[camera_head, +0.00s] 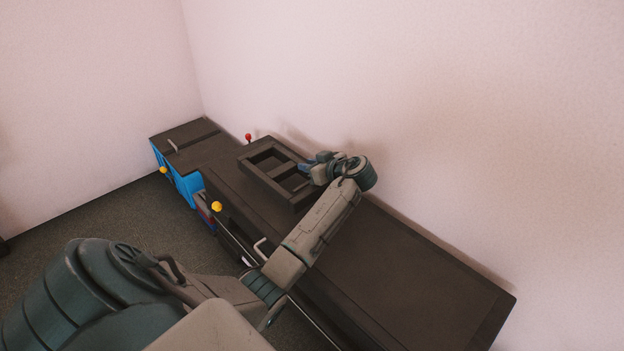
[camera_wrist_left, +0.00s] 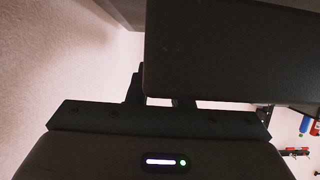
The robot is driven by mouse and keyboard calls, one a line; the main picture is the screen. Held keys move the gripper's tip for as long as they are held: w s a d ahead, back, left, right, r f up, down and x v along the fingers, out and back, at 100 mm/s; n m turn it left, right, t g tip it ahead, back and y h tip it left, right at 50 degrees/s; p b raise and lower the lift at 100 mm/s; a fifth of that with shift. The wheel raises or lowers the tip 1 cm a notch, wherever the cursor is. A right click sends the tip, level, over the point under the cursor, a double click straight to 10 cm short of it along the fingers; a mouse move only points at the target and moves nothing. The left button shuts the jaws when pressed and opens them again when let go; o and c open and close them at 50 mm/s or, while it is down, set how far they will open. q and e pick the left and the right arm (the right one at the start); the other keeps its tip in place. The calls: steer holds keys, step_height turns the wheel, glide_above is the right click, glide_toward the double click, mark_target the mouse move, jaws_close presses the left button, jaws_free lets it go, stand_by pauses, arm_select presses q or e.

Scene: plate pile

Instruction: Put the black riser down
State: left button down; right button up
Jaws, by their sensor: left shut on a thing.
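The black riser (camera_head: 263,178) is a dark frame with rectangular openings. In the head view it is at the far part of the long dark counter, over its top; I cannot tell whether it touches the counter. My left gripper (camera_head: 306,167) is at the riser's right side, shut on it. In the left wrist view a large dark slab, likely the riser (camera_wrist_left: 230,55), fills the upper right, close to the gripper (camera_wrist_left: 160,100). The fingertips are mostly hidden there. My right gripper is not in view.
The long dark counter (camera_head: 420,270) runs along the pale wall, with its near right part clear. A blue cabinet (camera_head: 188,188) with a dark top stands beyond. A red knob (camera_head: 248,137) and a yellow knob (camera_head: 216,206) show near the riser.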

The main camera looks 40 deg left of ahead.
arm_select(q)
steer(key=shift+w, duration=0.3)
steer(key=shift+d+f, duration=0.1)
steer(key=shift+f, duration=0.1)
step_height(320, 180, down, 3)
steer(key=shift+f+b, duration=0.1)
steer(key=shift+b, duration=0.85)
steer(key=c, duration=1.3)
jaws_free()
